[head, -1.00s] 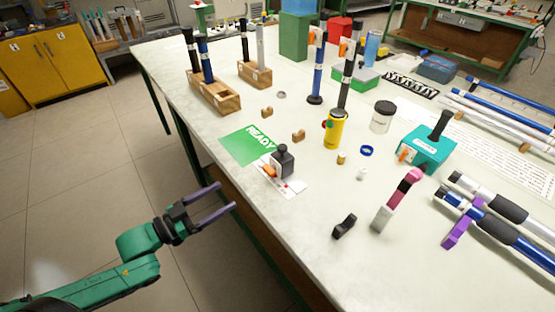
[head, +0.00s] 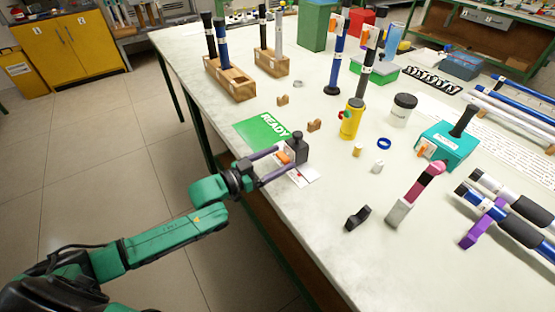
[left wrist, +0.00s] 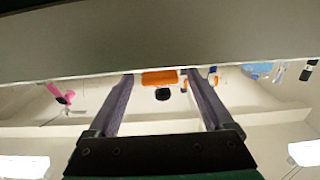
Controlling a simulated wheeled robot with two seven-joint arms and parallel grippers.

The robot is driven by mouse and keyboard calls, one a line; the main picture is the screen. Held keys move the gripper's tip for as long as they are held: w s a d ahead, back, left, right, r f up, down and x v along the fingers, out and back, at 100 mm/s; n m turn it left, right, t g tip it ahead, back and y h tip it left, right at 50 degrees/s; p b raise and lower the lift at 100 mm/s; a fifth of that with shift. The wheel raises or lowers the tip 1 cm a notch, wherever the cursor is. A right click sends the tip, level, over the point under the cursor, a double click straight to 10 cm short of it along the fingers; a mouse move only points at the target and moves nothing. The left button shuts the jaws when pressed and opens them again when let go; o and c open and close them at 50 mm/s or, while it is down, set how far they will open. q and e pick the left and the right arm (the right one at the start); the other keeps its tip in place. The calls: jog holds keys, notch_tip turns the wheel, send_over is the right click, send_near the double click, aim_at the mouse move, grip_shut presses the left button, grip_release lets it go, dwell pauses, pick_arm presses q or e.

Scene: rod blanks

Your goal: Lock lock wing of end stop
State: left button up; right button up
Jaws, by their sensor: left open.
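The end stop (head: 297,146) is a dark grey block with a knob on top, standing on a white card near the table's left edge. Its orange lock wing (head: 284,157) sticks out on the left side. My left gripper (head: 286,158) is open, with one finger on each side of the wing in the head view. Whether the fingers touch it cannot be told. In the left wrist view, an orange piece (left wrist: 160,78), probably the wing, shows between the fingertips (left wrist: 161,78). My right gripper is not in view.
A green READY mat (head: 262,131) lies just behind the end stop.

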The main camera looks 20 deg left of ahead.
pick_arm(q)
grip_shut()
jog(key=shift+m, duration=0.4)
jog(key=m, duration=0.3)
jog(key=shift+m, duration=0.3)
jog(key=m+b, duration=0.1)
jog(key=m, duration=0.3)
jog(key=shift+f+m, duration=0.1)
jog(key=shift+m, duration=0.2)
jog(key=m+b, duration=0.1)
jog(key=m, duration=0.3)
jog(key=shift+m+b, duration=0.3)
jog(key=shift+b, duration=0.05)
jog(key=m+b, duration=0.2)
jog(key=m, duration=0.2)
jog(key=shift+m, duration=0.3)
